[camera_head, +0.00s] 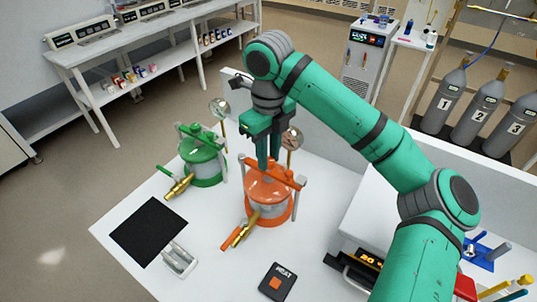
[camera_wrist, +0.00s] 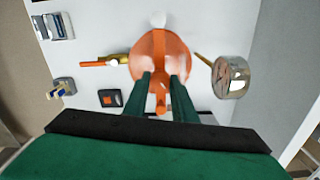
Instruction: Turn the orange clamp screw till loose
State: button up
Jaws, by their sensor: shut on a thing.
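The orange vessel (camera_head: 268,187) stands on the white table, with an orange lid, a crossbar and a brass side valve with an orange handle (camera_head: 238,236). The orange clamp screw (camera_wrist: 160,90) is on top of the lid, seen from above in the wrist view. My gripper (camera_head: 268,162) points down onto the top of this vessel. In the wrist view its two green fingers (camera_wrist: 164,88) are on either side of the screw and shut on it. The fingers hide part of the screw in the head view.
A green vessel (camera_head: 203,155) stands to the left with its own brass valve. A gauge (camera_head: 292,138) rises behind the orange vessel. A black mat (camera_head: 149,231), a metal holder (camera_head: 180,260) and a HEAT switch (camera_head: 278,282) lie in front. A white device (camera_head: 375,230) stands at right.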

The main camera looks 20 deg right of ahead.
aim_at(269, 161)
dwell(0.3)
jog(key=o, duration=1)
jog(key=shift+o, duration=0.2)
notch_tip(269, 161, up, 11)
jog(key=shift+f, duration=0.1)
